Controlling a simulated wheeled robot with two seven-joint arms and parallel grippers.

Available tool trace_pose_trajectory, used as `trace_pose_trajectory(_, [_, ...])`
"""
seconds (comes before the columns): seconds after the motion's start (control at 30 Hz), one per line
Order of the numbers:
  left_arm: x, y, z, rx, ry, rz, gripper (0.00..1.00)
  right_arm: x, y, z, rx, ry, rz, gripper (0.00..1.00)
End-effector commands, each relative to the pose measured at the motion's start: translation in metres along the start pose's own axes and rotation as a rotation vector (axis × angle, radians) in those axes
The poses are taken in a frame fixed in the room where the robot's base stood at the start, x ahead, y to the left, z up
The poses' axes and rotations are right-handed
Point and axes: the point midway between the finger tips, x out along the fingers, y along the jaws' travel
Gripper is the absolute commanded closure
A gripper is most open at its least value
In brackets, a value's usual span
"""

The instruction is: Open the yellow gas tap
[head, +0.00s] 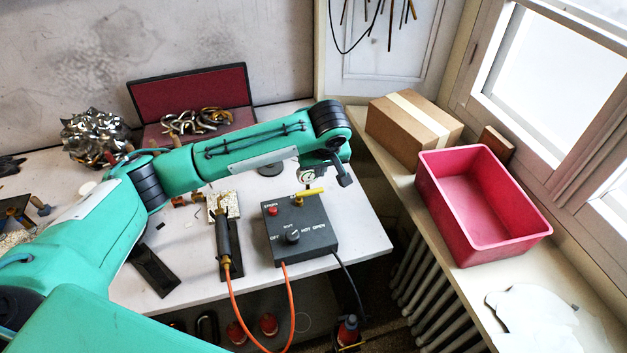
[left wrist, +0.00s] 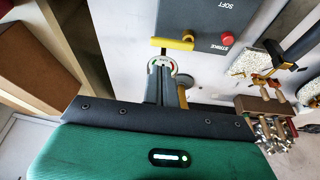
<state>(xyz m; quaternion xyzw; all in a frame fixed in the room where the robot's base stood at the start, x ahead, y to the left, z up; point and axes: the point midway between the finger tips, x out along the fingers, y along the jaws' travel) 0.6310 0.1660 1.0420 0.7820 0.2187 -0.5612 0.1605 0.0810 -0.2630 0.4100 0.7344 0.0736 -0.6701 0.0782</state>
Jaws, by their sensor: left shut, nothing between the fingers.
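The yellow gas tap (head: 311,193) is a lever at the back edge of a dark grey control box (head: 318,244), lying roughly sideways in the head view. It also shows in the left wrist view (left wrist: 173,43), beyond my fingers. A round gauge (head: 307,175) stands just behind it, partly covered by my fingers in the left wrist view. My left gripper (head: 344,180) is shut and empty, behind and to the right of the tap, apart from it as far as I can see. It also shows in the left wrist view (left wrist: 163,72). My right gripper is out of view.
The box carries a black knob (head: 293,237) and a red button (head: 272,211). A torch (head: 224,240) with an orange hose lies left of it. A cardboard box (head: 413,130) and a pink bin (head: 484,205) stand on the sill at right. The table right of the box is clear.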

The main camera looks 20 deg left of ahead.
Motion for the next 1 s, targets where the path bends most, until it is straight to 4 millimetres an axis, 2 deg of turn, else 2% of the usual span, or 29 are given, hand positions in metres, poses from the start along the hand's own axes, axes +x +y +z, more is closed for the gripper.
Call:
trace_pose_trajectory(0.03, [-0.002, -0.002, -0.007, -0.016, 0.007, -0.009, 1.00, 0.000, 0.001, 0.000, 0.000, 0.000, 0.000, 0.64])
trace_pose_trajectory(0.17, [-0.004, -0.003, -0.013, -0.039, 0.012, -0.019, 1.00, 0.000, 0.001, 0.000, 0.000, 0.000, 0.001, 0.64])
trace_pose_trajectory(0.6, [0.000, -0.004, -0.013, -0.041, 0.012, -0.022, 1.00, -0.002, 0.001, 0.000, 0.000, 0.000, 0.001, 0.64])
trace_pose_trajectory(0.77, [0.020, -0.005, -0.014, -0.042, 0.012, -0.023, 1.00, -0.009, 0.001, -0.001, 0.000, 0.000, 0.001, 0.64])
trace_pose_trajectory(1.0, [0.064, -0.006, -0.014, -0.041, 0.011, -0.024, 1.00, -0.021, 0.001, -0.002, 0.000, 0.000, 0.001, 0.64])
